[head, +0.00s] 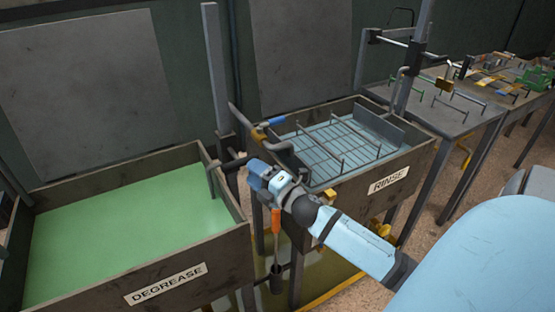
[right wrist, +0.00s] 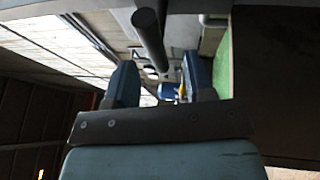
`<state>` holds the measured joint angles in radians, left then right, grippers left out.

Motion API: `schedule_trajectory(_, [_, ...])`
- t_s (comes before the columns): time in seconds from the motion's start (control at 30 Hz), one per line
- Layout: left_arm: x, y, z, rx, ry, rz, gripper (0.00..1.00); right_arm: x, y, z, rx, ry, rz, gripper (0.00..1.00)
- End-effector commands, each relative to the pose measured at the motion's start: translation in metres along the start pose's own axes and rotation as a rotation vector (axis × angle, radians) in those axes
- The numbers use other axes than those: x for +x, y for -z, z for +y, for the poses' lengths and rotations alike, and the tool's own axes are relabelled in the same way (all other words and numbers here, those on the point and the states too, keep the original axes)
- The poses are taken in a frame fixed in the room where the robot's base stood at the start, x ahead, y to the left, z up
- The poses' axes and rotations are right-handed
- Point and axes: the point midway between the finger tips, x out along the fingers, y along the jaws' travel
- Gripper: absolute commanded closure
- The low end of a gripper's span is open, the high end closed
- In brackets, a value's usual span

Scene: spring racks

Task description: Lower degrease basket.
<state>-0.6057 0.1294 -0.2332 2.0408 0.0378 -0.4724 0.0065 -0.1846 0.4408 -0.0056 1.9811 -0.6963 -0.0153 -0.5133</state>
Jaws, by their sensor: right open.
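The degrease tank (head: 185,273) is at the left in the head view, full of green liquid (head: 130,225). I cannot make out a basket in the liquid. A dark bent bar (head: 228,163) reaches from the tank's right rim towards a post. My right gripper (head: 258,172) is at the end of this bar, between the two tanks. In the right wrist view its blue fingers (right wrist: 160,82) are apart, and a dark round bar (right wrist: 150,40) shows ahead between them. I cannot tell whether they touch it. My left gripper is out of view.
The rinse tank (head: 405,168) stands to the right with a wire basket (head: 335,148) in it. An orange-handled tool (head: 276,222) hangs below my right gripper. A grey post (head: 217,80) rises behind. Benches with parts (head: 450,112) stand at the far right.

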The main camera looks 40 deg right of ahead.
Motion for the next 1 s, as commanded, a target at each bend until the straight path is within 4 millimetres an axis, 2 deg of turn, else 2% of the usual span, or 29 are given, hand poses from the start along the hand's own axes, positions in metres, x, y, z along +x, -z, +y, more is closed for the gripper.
schedule_trajectory(0.03, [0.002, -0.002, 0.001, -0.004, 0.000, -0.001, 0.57, -0.014, 0.001, -0.003, 0.001, 0.004, -0.001, 0.51])
schedule_trajectory(0.2, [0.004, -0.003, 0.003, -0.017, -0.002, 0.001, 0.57, -0.050, 0.001, -0.003, 0.003, 0.004, -0.002, 0.51])
schedule_trajectory(0.4, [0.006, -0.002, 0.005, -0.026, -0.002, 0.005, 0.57, -0.079, 0.001, -0.003, 0.002, 0.003, -0.001, 0.51])
schedule_trajectory(0.6, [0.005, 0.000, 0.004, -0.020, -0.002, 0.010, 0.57, -0.089, 0.000, -0.001, 0.000, 0.002, 0.000, 0.51])
schedule_trajectory(1.0, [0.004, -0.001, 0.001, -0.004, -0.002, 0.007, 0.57, -0.089, 0.000, -0.001, 0.000, 0.002, 0.000, 0.51])
